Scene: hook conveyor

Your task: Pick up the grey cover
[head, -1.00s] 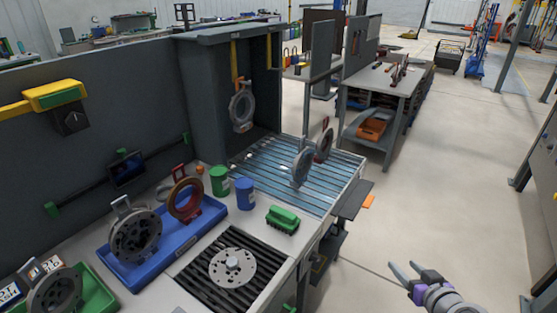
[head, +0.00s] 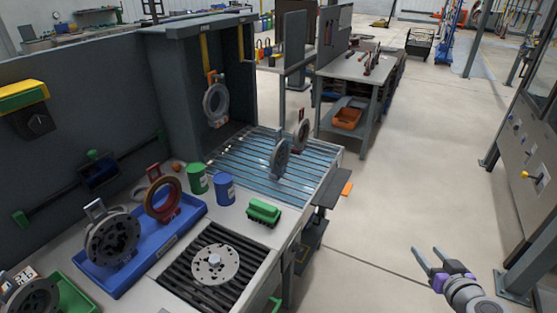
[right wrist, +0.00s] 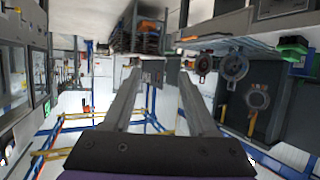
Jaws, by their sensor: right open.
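Several grey round parts could be the grey cover; I cannot tell which. One grey part with a handle (head: 112,238) stands in the blue tray (head: 118,288), beside a bronze-and-red ring (head: 162,203). Another grey part (head: 32,300) is at the green tray (head: 75,293). A flat grey disc (head: 232,264) lies on the black grate. Grey discs hang over the rollers (head: 280,158) and in the dark booth (head: 216,103). My right gripper (head: 426,250) is open and empty over the floor, away from all of them; its fingers also show in the right wrist view (right wrist: 158,72).
A green brush (head: 264,211), a blue can (head: 225,189) and a green can (head: 197,178) stand on the bench. A dark shelf (head: 318,187) juts from its right side. Floor right of the bench is clear; a grey cabinet (head: 522,150) stands at far right.

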